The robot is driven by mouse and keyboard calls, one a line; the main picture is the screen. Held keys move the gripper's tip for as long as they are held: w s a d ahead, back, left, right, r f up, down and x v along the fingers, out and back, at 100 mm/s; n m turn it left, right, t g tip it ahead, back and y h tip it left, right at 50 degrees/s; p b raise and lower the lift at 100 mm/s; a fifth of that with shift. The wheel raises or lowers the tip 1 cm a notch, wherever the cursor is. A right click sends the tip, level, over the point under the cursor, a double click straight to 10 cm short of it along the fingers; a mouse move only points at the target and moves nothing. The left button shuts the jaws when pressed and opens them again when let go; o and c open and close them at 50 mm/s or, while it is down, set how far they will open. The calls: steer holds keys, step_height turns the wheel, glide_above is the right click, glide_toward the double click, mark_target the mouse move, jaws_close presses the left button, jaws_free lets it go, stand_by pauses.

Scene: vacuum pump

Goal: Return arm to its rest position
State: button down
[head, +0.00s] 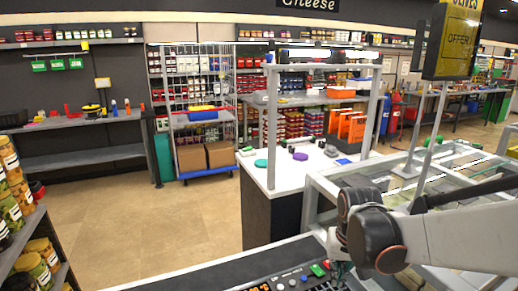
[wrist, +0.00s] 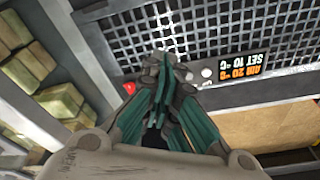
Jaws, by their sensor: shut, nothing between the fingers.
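My gripper (head: 340,268) hangs at the end of my arm at the lower right of the head view, beside a dark control panel (head: 290,281). In the wrist view my gripper (wrist: 163,68) has its green-and-grey fingers together and empty, in front of a dark metal grille (wrist: 215,28). My arm reaches in from the right edge and bends down at the wrist.
The panel has knobs and a green button (head: 318,270); its temperature display (wrist: 238,65) shows upside down in the wrist view. Floor (head: 150,225) at left is clear.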

steer(key=s+r+t, duration=0.2)
steer(key=s+r, duration=0.2)
steer(key=s, duration=0.3)
steer(key=s+r+n+t, duration=0.1)
steer(key=s+r+t, duration=0.2)
steer(key=s+r, duration=0.2)
steer(key=shift+s, duration=1.65)
steer(key=shift+r, duration=0.1)
